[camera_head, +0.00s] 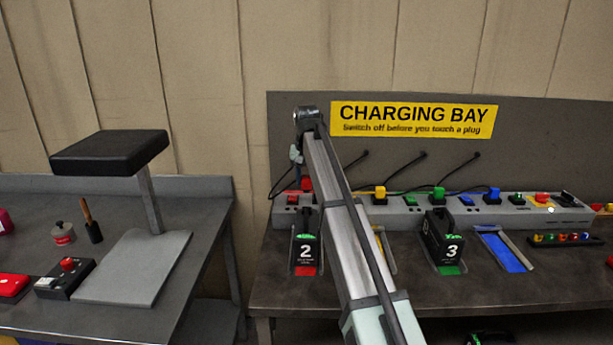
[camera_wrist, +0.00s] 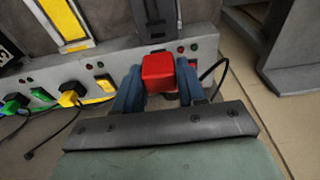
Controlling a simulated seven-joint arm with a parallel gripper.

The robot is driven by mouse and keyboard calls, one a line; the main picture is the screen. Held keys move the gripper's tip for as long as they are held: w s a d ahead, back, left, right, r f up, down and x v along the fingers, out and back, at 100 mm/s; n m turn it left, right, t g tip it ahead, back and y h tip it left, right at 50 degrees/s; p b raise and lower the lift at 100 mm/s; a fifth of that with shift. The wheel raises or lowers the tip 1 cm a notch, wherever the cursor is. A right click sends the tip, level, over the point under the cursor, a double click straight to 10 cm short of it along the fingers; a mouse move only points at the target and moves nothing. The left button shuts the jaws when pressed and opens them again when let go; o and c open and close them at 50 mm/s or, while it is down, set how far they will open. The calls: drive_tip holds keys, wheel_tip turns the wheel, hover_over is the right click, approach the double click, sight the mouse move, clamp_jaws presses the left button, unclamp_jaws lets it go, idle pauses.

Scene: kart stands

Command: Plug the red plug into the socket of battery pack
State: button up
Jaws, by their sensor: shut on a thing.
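The red plug (camera_wrist: 158,72) is a small red block between the two blue fingers of my gripper (camera_wrist: 160,80), which is shut on it. In the head view the red plug (camera_head: 306,184) shows at the left end of the grey socket strip, partly hidden by my arm. I cannot tell whether it is seated in the strip or just above it. Battery pack 2 (camera_head: 305,251) is black and stands upright in a red-marked bay in front of the plug. Battery pack 3 (camera_head: 443,243) stands in a green-marked bay to the right. The sockets of the packs are not clear.
The grey socket strip (camera_head: 408,203) holds yellow (camera_head: 379,192), green (camera_head: 438,193) and blue (camera_head: 493,195) plugs with black cables. The blue bay (camera_head: 505,251) is empty. A row of coloured knobs (camera_head: 560,239) lies at right. A black-topped stand (camera_head: 110,151) is on the left bench.

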sight(307, 188)
drive_tip(key=shift+f, duration=2.4)
drive_tip(key=shift+f, duration=1.4)
drive_tip(key=o, duration=1.2)
drive_tip(key=shift+c, duration=0.2)
drive_tip(key=shift+r, duration=0.1)
drive_tip(key=r, duration=0.4)
drive_tip(key=s+r, duration=0.1)
drive_tip(key=r, duration=0.4)
drive_tip(key=s+r, duration=0.1)
drive_tip(key=r, duration=0.3)
drive_tip(key=shift+r, duration=0.25)
